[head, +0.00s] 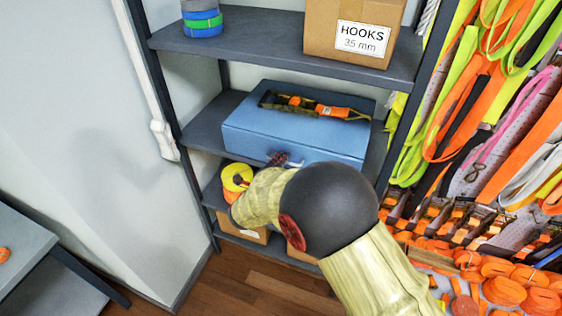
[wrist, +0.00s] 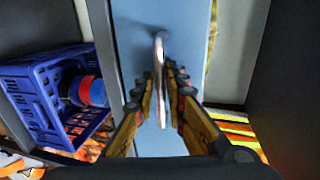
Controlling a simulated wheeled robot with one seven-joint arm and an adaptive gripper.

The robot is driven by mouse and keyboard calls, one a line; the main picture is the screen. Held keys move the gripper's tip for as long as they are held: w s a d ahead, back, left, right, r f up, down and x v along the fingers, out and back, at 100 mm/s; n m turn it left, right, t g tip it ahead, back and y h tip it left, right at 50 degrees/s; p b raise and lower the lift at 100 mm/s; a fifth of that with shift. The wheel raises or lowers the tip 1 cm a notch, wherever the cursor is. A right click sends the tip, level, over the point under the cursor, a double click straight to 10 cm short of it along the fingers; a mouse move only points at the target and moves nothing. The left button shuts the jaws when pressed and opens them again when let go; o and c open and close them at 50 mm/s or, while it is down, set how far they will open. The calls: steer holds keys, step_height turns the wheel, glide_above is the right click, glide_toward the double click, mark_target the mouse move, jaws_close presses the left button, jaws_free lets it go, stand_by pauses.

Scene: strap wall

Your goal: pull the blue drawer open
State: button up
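The blue drawer (head: 290,135) is the front of a blue cabinet on the middle shelf, and it looks closed. Its blue front also fills the middle of the wrist view (wrist: 190,30). A shiny metal bar handle (wrist: 160,60) stands out from that front. My gripper (wrist: 162,78) is open, with its fingers on either side of the handle and small gaps showing. In the head view my gripper (head: 284,160) is at the drawer front, mostly hidden by my arm, and the handle cannot be made out there.
An orange and camouflage ratchet strap (head: 314,106) lies on the cabinet. A cardboard HOOKS box (head: 335,30) stands on the shelf above. A yellow roll (head: 236,177) is below left. A blue crate (wrist: 40,95) shows in the wrist view. Hanging straps (head: 490,90) crowd the right.

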steer(key=shift+c, duration=0.9)
jaws_close()
steer(key=shift+s, duration=0.15)
steer(key=f+p+v, duration=0.1)
steer(key=p+v, duration=0.2)
steer(key=v, duration=0.5)
steer(key=f+p+v, duration=0.2)
steer(key=p+v, duration=0.2)
steer(key=v, duration=0.5)
steer(key=s+f+p+v, duration=0.1)
steer(key=p+v, duration=0.3)
steer(key=v, duration=0.4)
steer(key=shift+s+a+f, duration=0.25)
steer(key=shift+s+f, duration=0.2)
steer(key=shift+f, duration=0.25)
steer(key=shift+o, duration=0.9)
jaws_free()
